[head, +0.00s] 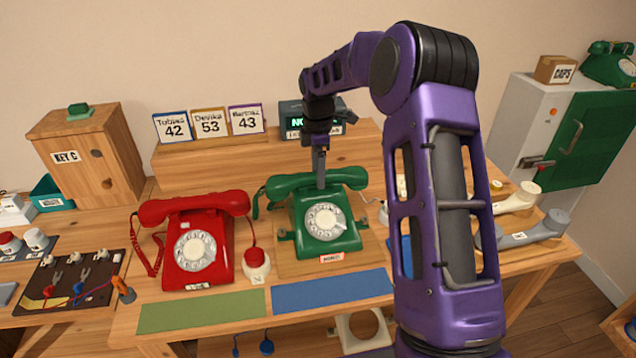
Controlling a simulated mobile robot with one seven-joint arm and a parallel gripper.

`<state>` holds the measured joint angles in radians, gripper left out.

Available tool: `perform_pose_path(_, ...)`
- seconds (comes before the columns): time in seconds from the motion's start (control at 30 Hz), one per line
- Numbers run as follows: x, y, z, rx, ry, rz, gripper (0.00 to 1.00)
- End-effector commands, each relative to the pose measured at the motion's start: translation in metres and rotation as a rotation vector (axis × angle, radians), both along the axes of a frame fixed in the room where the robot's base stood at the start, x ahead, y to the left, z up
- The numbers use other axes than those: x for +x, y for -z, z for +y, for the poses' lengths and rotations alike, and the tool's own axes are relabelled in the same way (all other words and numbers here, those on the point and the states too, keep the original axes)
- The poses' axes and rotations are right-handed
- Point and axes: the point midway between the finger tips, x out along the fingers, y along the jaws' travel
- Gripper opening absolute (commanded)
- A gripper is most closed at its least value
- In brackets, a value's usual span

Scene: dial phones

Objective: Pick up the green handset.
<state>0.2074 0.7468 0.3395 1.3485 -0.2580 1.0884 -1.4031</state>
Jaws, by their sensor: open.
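The green handset (287,183) lies across the top of the green dial phone (345,238), which stands on a wooden board on the table. My gripper (320,183) points straight down at the middle of the green handset, with its tips at or very close to it. It is open, but the fingers look narrow from here, and I cannot tell whether they straddle the handset. My purple arm hides the area right of the green phone.
A red phone (190,240) with its handset on stands to the left, with a red-and-white knob (256,266) between the phones. Green (210,311) and blue (330,291) mats lie in front. Number cards (210,122) stand behind. Pale (518,198) and grey (535,230) handsets lie at right.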

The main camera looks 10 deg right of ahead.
Motion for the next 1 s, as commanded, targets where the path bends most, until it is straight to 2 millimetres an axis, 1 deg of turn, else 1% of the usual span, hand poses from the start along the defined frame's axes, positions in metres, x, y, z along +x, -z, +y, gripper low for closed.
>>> perform_pose_path(0.03,-0.0003,0.0071,0.0002,0.0,0.0,0.003,0.75)
perform_pose_path(0.1,-0.0001,0.0112,0.0003,0.0,0.0,0.001,0.75)
perform_pose_path(0.33,0.0002,0.0123,0.0003,0.0,0.0,-0.001,0.75)
perform_pose_path(0.37,0.0002,0.0123,0.0003,0.0,0.0,0.0,0.73)
perform_pose_path(0.5,0.0002,0.0121,0.0002,0.0,0.0,0.0,0.48)
perform_pose_path(0.77,0.0002,0.012,0.0002,0.0,0.0,0.0,0.01)
perform_pose_path(0.8,0.0002,0.012,0.0002,0.0,0.0,0.0,0.0)
perform_pose_path(1.0,0.0002,0.0119,0.0002,0.0,0.0,0.0,0.0)
